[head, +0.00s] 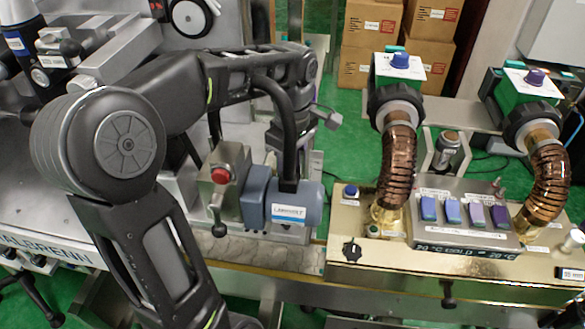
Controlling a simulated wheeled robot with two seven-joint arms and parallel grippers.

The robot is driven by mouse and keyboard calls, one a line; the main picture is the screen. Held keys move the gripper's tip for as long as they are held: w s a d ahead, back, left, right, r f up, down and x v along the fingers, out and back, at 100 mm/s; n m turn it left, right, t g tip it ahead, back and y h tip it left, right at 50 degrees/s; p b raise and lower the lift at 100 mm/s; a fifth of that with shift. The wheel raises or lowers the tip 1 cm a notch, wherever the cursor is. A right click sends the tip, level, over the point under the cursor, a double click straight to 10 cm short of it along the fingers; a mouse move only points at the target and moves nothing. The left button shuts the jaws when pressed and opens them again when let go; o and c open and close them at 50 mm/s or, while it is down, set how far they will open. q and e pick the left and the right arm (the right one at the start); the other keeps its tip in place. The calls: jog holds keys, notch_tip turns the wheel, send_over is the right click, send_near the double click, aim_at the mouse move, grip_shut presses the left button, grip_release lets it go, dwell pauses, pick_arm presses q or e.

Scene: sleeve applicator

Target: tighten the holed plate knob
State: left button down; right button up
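I cannot make out for certain which part is the holed plate knob. A black pointer knob (352,250) sits on the gold panel at the right, and another dark knob (449,293) is on its front edge. A red knob (221,175) with a grey lever below it is on a metal box at centre. My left arm reaches in from the left, bends at a large round joint and extends over the machine. Its gripper end (328,118) is small and partly hidden behind the arm and a black hose; its opening is unclear. My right gripper is not in view.
A blue-grey motor (290,203) stands below my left forearm. Two copper corrugated ducts (397,165) rise from the gold panel (395,278), with a control box (465,218) between them. Cardboard boxes (370,32) stand behind on the green floor.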

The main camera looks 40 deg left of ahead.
aim_at(293, 174)
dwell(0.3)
pick_arm(q)
jog(key=c, duration=1)
grip_release()
jog(key=shift+r, duration=0.1)
jog(key=shift+r, duration=0.3)
notch_tip(293, 174, up, 4)
jog(key=shift+b, duration=0.3)
notch_tip(293, 174, up, 3)
jog(key=p, duration=0.2)
jog(key=shift+r+p, duration=0.1)
jog(key=shift+p, duration=0.3)
